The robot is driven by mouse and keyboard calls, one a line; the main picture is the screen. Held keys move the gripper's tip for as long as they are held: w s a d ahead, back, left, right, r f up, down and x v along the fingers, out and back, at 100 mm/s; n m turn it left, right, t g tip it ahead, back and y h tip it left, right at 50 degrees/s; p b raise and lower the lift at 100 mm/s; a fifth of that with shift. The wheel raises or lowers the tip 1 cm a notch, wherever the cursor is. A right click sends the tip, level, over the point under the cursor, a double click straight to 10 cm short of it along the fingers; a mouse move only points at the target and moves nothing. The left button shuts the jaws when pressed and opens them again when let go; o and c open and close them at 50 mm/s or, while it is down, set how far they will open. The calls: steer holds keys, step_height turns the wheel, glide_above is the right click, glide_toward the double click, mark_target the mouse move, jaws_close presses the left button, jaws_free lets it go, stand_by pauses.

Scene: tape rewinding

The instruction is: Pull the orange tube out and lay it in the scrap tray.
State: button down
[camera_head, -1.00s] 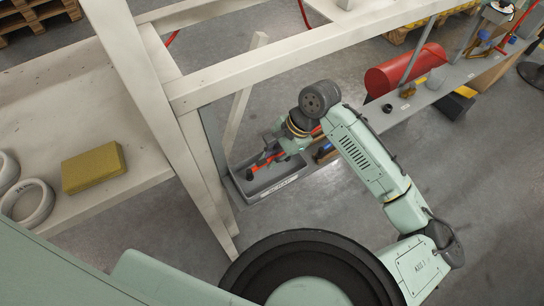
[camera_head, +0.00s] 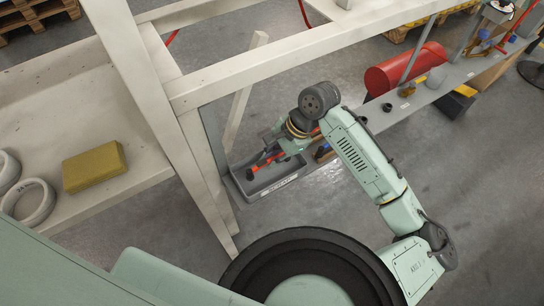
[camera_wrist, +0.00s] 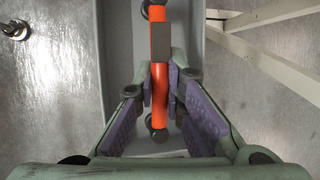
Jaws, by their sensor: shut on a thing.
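The orange tube (camera_wrist: 160,75) is in my gripper (camera_wrist: 160,88), with a finger pressed on each side of it. It has dark ends and a dark grey block around its middle. In the head view the tube (camera_head: 262,161) shows as a thin orange line over the grey scrap tray (camera_head: 279,186), partly hidden by my gripper (camera_head: 278,147). In the wrist view the tube lies lengthwise over the tray (camera_wrist: 118,45). I cannot tell whether it touches the tray floor.
A pale frame post (camera_head: 205,180) stands close to the tray's left. A bench with a yellow block (camera_head: 94,167) and white rings (camera_head: 28,202) is at the left. A red cylinder (camera_head: 405,71) and a small dark ring (camera_head: 387,107) are on a grey shelf to the right.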

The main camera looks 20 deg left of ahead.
steer(key=shift+f+b, duration=0.35)
steer(key=shift+f, duration=0.4)
steer(key=c, duration=1.6)
jaws_free()
steer(key=shift+r, duration=0.1)
steer(key=v, duration=1.2)
